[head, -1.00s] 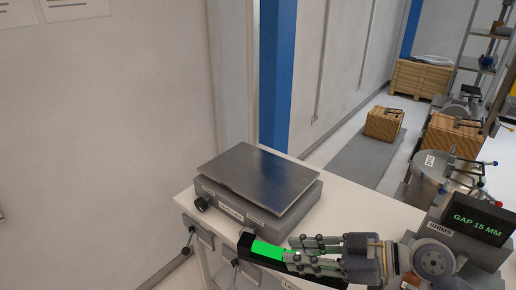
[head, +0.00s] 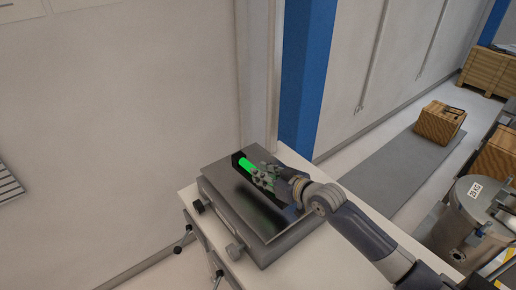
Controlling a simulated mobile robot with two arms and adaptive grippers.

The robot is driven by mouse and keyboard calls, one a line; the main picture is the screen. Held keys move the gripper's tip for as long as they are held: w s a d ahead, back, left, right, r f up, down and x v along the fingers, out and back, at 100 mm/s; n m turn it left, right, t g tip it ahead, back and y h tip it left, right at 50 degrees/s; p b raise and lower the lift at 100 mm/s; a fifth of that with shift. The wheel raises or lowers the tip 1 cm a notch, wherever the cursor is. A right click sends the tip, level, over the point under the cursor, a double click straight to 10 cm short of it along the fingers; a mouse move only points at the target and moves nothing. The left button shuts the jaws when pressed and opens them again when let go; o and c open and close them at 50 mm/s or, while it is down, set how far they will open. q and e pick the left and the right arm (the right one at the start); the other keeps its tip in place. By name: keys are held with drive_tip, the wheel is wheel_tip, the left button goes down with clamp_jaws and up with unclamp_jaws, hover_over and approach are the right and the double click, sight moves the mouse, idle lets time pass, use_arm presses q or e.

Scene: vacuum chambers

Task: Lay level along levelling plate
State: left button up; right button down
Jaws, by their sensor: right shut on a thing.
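The level, a black bar with a bright green strip (head: 246,163), is over the far part of the levelling plate (head: 236,186). My right gripper (head: 262,175) is shut on the level and hides part of it. I cannot tell whether the level touches the plate or is held just above it. The plate is a dark, smooth metal sheet on a grey base with black knobs at its side. My left gripper is not in view.
The levelling plate stands on a white bench (head: 307,250) beside a blue column (head: 305,85). A wooden crate (head: 440,123) rests on the floor behind, and a metal drum (head: 470,215) stands at the right. Bare bench shows right of the plate's base.

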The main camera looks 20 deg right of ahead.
sight(258, 169)
drive_tip(key=w, duration=0.1)
drive_tip(key=w+r, duration=0.1)
drive_tip(key=w+r+p, duration=0.1)
drive_tip(key=shift+w+a+r+h, duration=0.1)
drive_tip(key=shift+a+h, duration=0.2)
drive_tip(key=shift+w+m, duration=0.3)
drive_tip(key=shift+w, duration=0.05)
drive_tip(key=shift+w+d, duration=0.15)
drive_tip(key=shift+d+f, duration=0.1)
drive_tip(key=shift+f, duration=0.35)
drive_tip(key=shift+f+b, duration=0.5)
drive_tip(key=shift+b, duration=0.15)
wheel_tip(258, 169, down, 3)
drive_tip(key=b, duration=0.3)
drive_tip(key=shift+f, duration=0.15)
drive_tip(key=shift+f+b, duration=0.3)
drive_tip(key=shift+f, duration=0.05)
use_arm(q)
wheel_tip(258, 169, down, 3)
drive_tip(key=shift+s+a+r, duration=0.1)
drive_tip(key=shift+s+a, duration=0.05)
